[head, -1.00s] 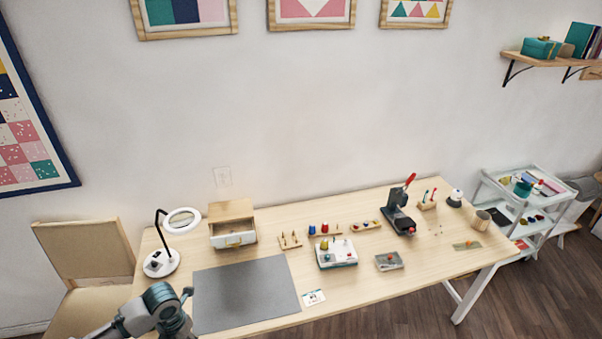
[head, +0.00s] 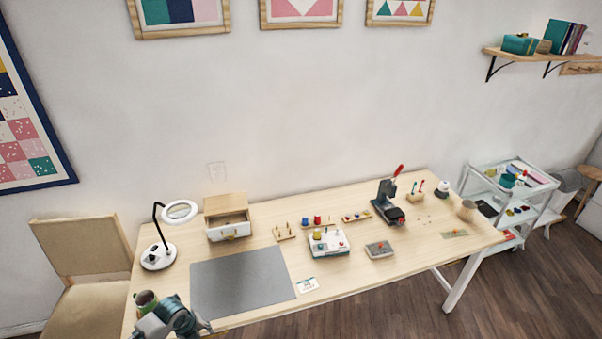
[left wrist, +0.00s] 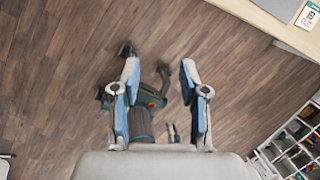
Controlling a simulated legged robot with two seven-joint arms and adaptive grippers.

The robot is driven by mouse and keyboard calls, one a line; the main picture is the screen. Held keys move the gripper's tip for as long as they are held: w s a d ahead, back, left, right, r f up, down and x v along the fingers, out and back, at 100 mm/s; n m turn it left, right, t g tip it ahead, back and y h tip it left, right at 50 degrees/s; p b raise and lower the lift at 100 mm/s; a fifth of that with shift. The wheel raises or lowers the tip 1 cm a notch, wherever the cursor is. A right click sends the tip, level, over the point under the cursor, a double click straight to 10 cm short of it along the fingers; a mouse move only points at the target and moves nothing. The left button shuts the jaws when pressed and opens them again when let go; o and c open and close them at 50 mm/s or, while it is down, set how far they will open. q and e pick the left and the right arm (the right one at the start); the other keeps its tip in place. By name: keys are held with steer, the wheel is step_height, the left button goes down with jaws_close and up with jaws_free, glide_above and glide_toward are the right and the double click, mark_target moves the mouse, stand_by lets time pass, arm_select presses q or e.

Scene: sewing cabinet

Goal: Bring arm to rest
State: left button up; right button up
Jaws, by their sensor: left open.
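My left arm (head: 168,320) shows at the bottom left of the head view, at the table's front left corner; its fingers cannot be made out there. In the left wrist view my left gripper (left wrist: 160,75) is open, its two blue-padded fingers apart with nothing held between them. It points down over the wooden floor (left wrist: 50,70), clear of the tabletop. Dark parts, probably my own legs, show below and between the fingers. My right gripper is in neither view.
The table (head: 350,280) holds a grey mat (head: 243,281), a magnifier lamp (head: 158,256), a small drawer box (head: 228,222) and a black press (head: 386,203). A chair (head: 85,250) stands left; a white cart (head: 512,190) stands right. A card (left wrist: 308,15) lies near the table edge.

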arm_select(q)
step_height(320, 180, down, 22)
steer(key=s+n+t, duration=0.2)
steer(key=n, duration=1)
steer(key=s+a+f+n+y+b, duration=0.1)
steer(key=s+f+n, duration=0.4)
steer(key=s+f, duration=0.4)
steer(key=s+d+f+n+g, duration=0.1)
steer(key=s+f, duration=0.4)
steer(key=s, duration=0.6)
steer(key=s+d+f+n+g, duration=0.1)
steer(key=s+d+f+n, duration=0.3)
steer(key=s, duration=0.8)
steer(key=s+d+f+n+g+b, duration=0.1)
steer(key=s+d+f+n, duration=0.2)
steer(key=s+f, duration=0.5)
steer(key=s+n, duration=0.1)
steer(key=s, duration=0.2)
steer(key=shift+s+n, duration=0.3)
steer(key=shift+s, duration=0.05)
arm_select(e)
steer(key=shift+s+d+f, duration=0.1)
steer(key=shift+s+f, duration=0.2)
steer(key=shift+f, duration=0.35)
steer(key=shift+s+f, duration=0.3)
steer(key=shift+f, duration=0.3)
